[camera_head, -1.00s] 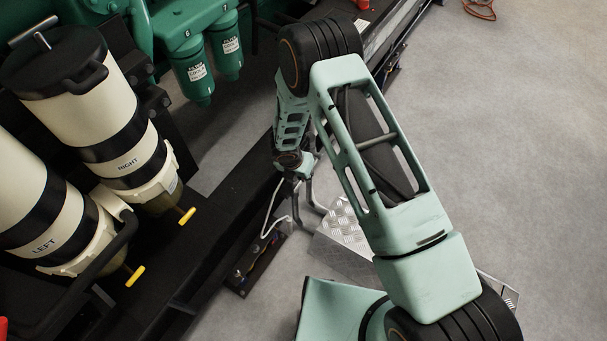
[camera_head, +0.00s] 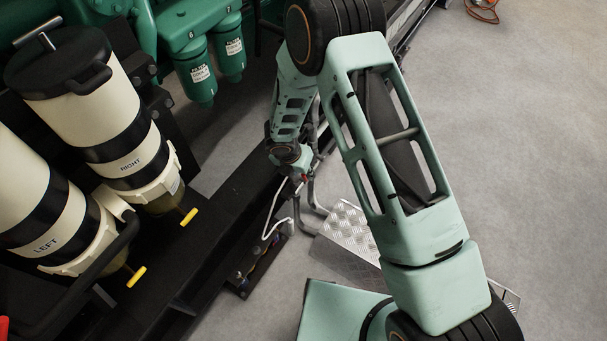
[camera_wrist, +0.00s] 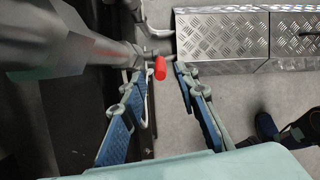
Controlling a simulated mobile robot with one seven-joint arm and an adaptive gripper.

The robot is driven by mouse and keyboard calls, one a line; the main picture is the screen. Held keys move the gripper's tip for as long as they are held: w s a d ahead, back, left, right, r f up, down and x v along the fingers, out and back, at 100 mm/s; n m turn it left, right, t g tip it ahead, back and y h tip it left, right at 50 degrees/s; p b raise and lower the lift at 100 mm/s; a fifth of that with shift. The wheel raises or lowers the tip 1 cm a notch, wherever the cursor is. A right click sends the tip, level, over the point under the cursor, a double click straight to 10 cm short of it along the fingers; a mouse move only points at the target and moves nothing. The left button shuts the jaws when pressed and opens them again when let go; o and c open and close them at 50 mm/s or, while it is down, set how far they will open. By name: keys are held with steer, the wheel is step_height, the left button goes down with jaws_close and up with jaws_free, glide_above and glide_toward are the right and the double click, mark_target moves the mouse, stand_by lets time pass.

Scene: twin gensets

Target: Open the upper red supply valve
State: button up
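A red valve handle (camera_wrist: 160,68) shows in the wrist view, end on, beside a grey pipe (camera_wrist: 75,48). A small red spot (camera_head: 305,179) by my wrist in the head view looks like the same handle. My gripper (camera_wrist: 160,72) is open, with its two blue-padded fingers on either side of the handle. The handle appears between the fingertips or just beyond them; I cannot tell the depth. I see no clear contact. In the head view my gripper is small and mostly hidden behind my wrist. The valve body is not clear.
A diamond-plate step (camera_wrist: 222,40) lies right of the handle, with grey floor below. Dark pipes run close on the left. In the head view, cream filter housings (camera_head: 95,110) with yellow handles stand left, and green filters (camera_head: 197,75) hang behind. Open floor is at right.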

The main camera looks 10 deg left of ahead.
mark_target(305, 180)
steer(key=shift+v, duration=0.75)
steer(key=shift+s, duration=0.1)
steer(key=shift+c, duration=1.1)
steer(key=shift+t+h, duration=0.4)
steer(key=shift+h, duration=0.2)
steer(key=s+f+b, duration=0.1)
steer(key=s, duration=0.1)
steer(key=s+f+b, duration=0.2)
steer(key=shift+s+f+b, duration=0.1)
steer(key=shift+s+b, duration=0.1)
steer(key=shift+b, duration=0.1)
jaws_close()
steer(key=s+a+t+b, duration=0.2)
steer(key=s+t+b, duration=0.6)
steer(key=s+b, duration=0.3)
steer(key=b+x, duration=0.1)
steer(key=x, duration=0.3)
steer(key=w+r+b+x, duration=0.1)
steer(key=b+x, duration=0.1)
steer(key=x, duration=0.2)
steer(key=r+b+x, duration=0.1)
steer(key=x, duration=0.4)
steer(key=shift+w+r, duration=0.15)
steer(key=shift+r, duration=0.1)
steer(key=shift+w+r, duration=0.25)
steer(key=shift+w, duration=0.3)
